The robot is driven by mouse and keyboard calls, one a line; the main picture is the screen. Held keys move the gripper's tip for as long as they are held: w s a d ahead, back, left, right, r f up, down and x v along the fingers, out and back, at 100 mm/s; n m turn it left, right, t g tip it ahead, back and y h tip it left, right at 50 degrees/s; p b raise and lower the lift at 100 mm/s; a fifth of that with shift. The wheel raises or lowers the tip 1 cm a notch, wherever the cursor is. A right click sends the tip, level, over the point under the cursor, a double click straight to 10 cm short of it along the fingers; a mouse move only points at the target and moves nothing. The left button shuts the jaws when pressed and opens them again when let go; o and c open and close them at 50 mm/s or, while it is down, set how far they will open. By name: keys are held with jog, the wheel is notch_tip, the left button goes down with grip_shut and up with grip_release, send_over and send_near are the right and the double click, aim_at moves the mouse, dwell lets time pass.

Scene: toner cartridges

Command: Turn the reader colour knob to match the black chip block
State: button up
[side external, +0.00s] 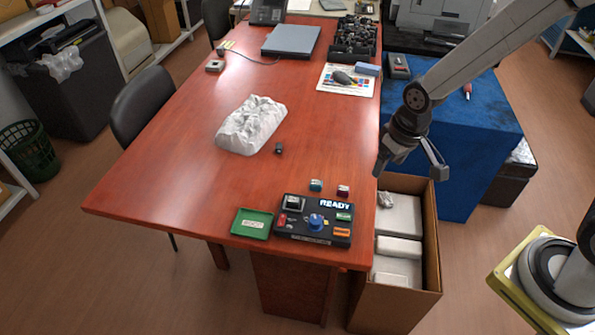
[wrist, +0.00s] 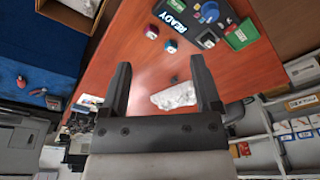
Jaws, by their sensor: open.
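The reader is a dark panel (side external: 285,228) near the table's front edge, with a blue colour knob (side external: 316,221) in its middle and a READY sign. The knob also shows at the top of the wrist view (wrist: 210,12). The small black chip block (side external: 279,148) lies on the table behind the reader, beside the crumpled white bag; it appears in the wrist view (wrist: 174,78) between the fingers, but farther off. My gripper (side external: 410,165) is open and empty, raised to the right of the table, apart from the reader and the block. The knob's pointer setting is too small to read.
A teal block (side external: 316,185) and a maroon block (side external: 343,190) stand behind the reader. A green tray (side external: 252,223) sits left of it. The white bag (side external: 251,124) lies mid-table. An open cardboard box (side external: 431,235) stands below my gripper. The table's left part is clear.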

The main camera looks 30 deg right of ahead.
jog(key=w+a+f+g, duration=0.1)
jog(key=w+a+f, duration=0.5)
send_over(316, 219)
jog(key=shift+n+g, duration=0.4)
notch_tip(316, 219, down, 7)
jog(key=shift+a, duration=0.1)
jog(key=shift+f, duration=0.1)
jog(key=shift+f, duration=3.8)
grip_shut()
